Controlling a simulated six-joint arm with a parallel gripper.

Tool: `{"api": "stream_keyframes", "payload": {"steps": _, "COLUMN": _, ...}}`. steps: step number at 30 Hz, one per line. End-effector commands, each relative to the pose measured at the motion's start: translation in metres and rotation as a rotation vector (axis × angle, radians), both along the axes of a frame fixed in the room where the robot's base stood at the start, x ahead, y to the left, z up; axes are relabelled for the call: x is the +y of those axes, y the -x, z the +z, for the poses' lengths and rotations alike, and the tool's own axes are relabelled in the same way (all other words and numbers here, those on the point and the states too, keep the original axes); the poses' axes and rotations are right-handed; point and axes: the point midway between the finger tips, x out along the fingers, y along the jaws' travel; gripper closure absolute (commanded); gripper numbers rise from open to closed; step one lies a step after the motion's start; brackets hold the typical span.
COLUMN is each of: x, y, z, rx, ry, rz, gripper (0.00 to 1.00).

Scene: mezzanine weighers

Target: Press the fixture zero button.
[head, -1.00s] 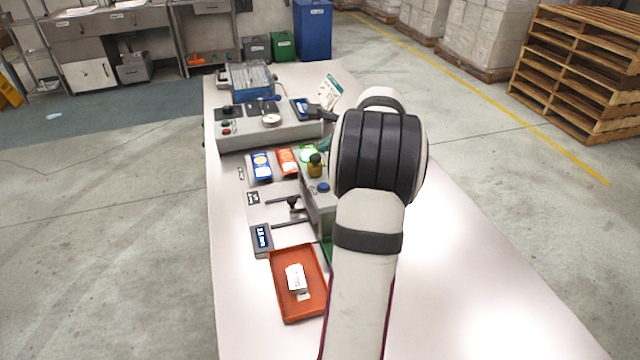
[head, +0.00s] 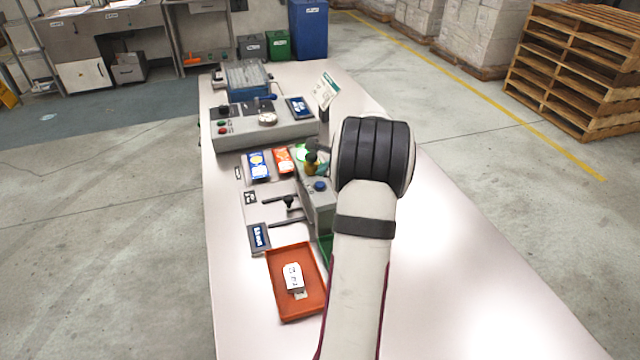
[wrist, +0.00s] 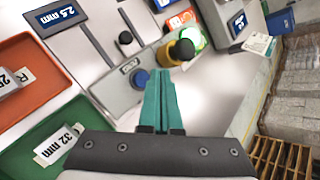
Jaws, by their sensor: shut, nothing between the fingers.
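A blue round button (head: 320,186) sits on top of the grey fixture (head: 318,208) in the head view. In the wrist view, the blue button (wrist: 139,77) is beside a small label on the fixture, just left of my fingertips. My gripper (wrist: 165,74) has teal fingers closed together with nothing between them. Its fingers lie to the right of the button in the picture; their height above the fixture is hard to tell. In the head view my arm hides most of the gripper. The fixture's display (wrist: 60,14) reads 2.5 mm in the wrist view.
A yellow and black knob (wrist: 180,49) stands near my fingertips. A black knob (wrist: 125,38) is on the fixture's slide. Orange (head: 296,310) and green (wrist: 60,130) trays lie close by. A control console (head: 262,133) stands behind. The table's right side is clear.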

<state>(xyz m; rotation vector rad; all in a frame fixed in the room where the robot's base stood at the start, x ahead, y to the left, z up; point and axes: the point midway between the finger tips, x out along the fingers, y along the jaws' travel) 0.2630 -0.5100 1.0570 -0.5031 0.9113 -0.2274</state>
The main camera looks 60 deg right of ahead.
Motion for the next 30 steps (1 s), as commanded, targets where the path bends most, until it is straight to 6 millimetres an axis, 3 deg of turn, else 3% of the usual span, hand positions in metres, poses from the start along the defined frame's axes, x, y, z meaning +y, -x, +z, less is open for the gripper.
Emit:
{"api": "stream_keyframes", "payload": {"steps": 6, "x": 0.0003, "y": 0.0002, "z": -0.0113, "rx": 0.001, "ry": 0.000, "rz": -0.001, "gripper": 1.00}}
{"api": "stream_keyframes", "payload": {"steps": 30, "x": 0.0002, "y": 0.0001, "z": -0.0114, "rx": 0.001, "ry": 0.000, "rz": -0.001, "gripper": 1.00}}
